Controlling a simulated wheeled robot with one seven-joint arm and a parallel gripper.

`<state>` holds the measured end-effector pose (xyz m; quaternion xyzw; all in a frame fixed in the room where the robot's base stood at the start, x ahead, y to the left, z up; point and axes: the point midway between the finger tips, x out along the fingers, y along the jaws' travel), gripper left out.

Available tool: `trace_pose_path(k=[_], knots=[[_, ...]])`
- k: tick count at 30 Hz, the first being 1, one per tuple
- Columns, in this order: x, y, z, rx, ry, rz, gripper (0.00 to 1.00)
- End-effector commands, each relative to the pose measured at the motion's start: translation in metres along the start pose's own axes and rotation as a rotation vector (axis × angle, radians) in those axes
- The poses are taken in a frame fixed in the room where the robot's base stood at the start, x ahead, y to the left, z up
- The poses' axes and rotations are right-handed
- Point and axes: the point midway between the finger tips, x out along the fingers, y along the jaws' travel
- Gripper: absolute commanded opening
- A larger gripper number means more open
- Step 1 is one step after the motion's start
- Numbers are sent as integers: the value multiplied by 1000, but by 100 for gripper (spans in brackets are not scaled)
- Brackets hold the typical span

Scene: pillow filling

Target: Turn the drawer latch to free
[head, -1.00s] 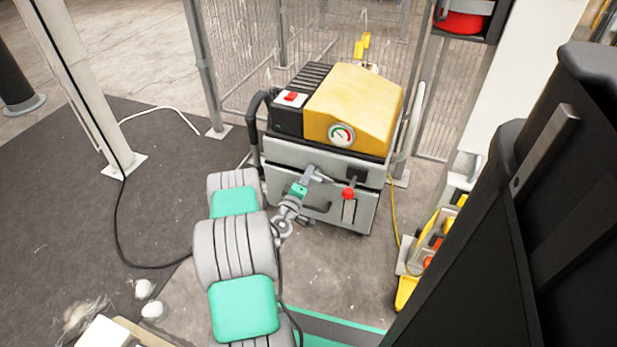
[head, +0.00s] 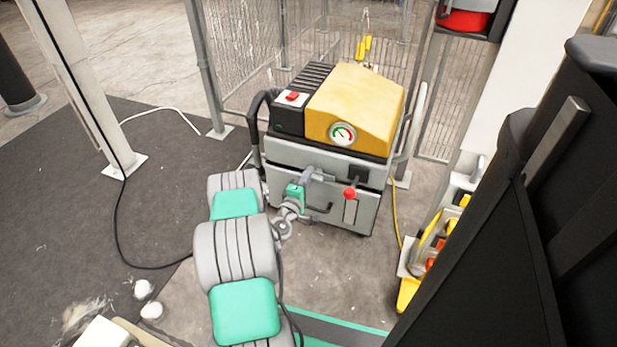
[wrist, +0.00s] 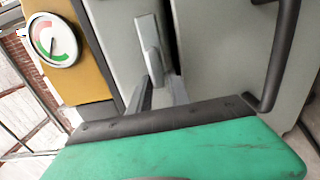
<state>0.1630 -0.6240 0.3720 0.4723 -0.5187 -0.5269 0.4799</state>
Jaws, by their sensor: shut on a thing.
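The drawer latch is a pale grey bar (wrist: 149,36) on the front of the grey cabinet, near the seam between two grey panels. In the wrist view it runs up from between the finger ends of my gripper (wrist: 162,88), which is shut on it. In the head view my gripper (head: 314,175) is at the cabinet front, below the gauge and left of the red-knobbed lever. The latch is small there and partly hidden by the fingers. The dark drawer handle (head: 319,209) is just below my gripper; it also shows at the right of the wrist view (wrist: 285,50).
The yellow-topped machine (head: 355,105) carries a round gauge (head: 342,134). The red-knobbed lever (head: 350,193) is close to the right of my gripper. Wire fencing stands behind. Yellow and orange items (head: 432,240) stand at the right.

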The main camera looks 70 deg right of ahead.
Motion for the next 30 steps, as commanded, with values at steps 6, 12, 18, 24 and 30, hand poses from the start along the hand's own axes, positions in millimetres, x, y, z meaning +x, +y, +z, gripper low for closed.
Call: trace_pose_path(k=[6,12,18,24,30], knots=[[0,0,0,1,0,0,34],[0,0,0,1,0,0,36],[-14,0,-1,-1,3,-4,36],[-58,2,-2,-1,4,-1,36],[-75,1,-1,2,1,0,36]])
